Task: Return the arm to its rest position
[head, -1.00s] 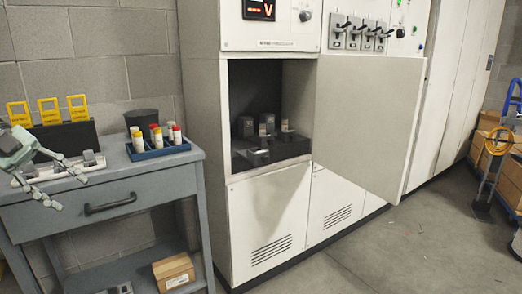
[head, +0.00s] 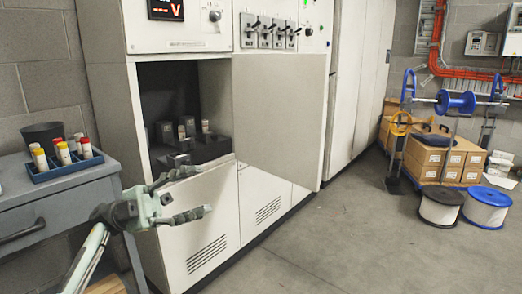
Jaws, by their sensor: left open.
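My left gripper (head: 192,195) is in the lower left of the head view, with its arm coming up from the bottom left edge. Its two fingers are spread apart with nothing between them. It shows in front of the white cabinet (head: 198,240), below the open compartment (head: 168,95). Dark fuse-holder-like blocks (head: 188,145) stand in that compartment. My right gripper is not in view.
The cabinet door (head: 280,115) stands open to the right. At left, a grey workbench (head: 60,205) carries a blue tray (head: 68,167) of capped cylinders and a dark cup (head: 42,137). Cartons (head: 430,160) and cable spools (head: 487,207) stand at right. The middle floor is clear.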

